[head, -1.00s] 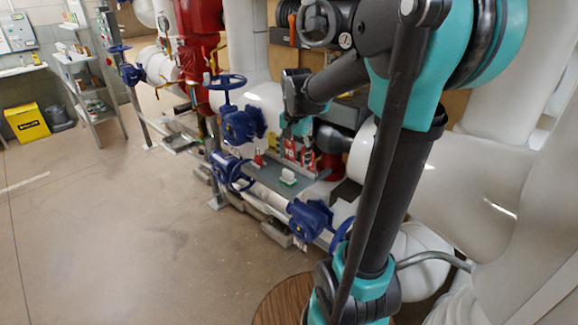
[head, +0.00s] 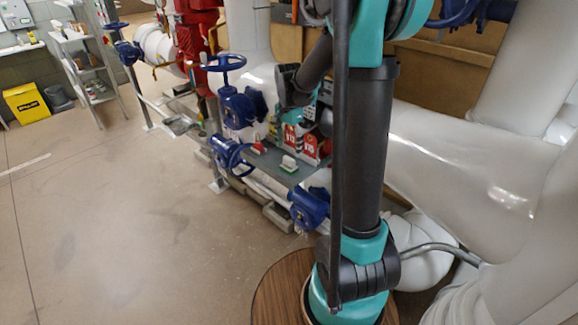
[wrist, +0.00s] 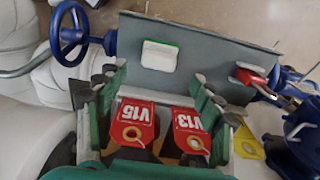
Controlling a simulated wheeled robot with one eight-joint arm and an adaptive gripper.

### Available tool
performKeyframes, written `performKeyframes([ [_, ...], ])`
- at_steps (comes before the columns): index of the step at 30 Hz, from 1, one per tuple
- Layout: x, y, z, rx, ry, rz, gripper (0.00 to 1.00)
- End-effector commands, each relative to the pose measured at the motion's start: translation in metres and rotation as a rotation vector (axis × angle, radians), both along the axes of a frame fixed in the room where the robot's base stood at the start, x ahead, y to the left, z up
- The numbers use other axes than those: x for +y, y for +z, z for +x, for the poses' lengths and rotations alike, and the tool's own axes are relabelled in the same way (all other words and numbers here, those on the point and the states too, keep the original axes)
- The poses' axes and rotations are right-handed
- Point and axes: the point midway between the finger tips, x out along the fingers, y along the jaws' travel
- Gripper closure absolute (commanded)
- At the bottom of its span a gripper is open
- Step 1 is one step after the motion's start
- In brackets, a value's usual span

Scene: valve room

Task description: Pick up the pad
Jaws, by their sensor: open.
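The pad, a small white block with a green layer, lies on a grey shelf in the head view (head: 289,161). In the wrist view the pad (wrist: 160,56) is on the same grey shelf (wrist: 205,65), beyond my fingertips. My gripper (wrist: 160,78) is open, with a finger on each side of the picture and the pad roughly centred past them. Nothing is held between the fingers. In the head view my gripper is partly hidden behind my arm and the shelf's things.
Red tags V15 (wrist: 134,120) and V13 (wrist: 190,128) show between my fingers. A red padlock (wrist: 252,80) is on the shelf's right side. Blue valves (wrist: 68,35) and white pipes surround the shelf. A yellow tag (wrist: 247,143) is at right. Open floor (head: 130,220) lies left.

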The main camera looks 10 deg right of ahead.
Motion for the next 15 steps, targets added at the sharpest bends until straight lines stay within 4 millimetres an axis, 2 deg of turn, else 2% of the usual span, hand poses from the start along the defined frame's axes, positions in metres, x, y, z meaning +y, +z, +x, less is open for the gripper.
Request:
performKeyframes([
  [7, 0.0, -0.016, 0.0, 0.0, 0.0, 0.0, 0.33],
  [15, -0.001, -0.053, 0.0, 0.0, 0.0, 0.0, 0.33],
])
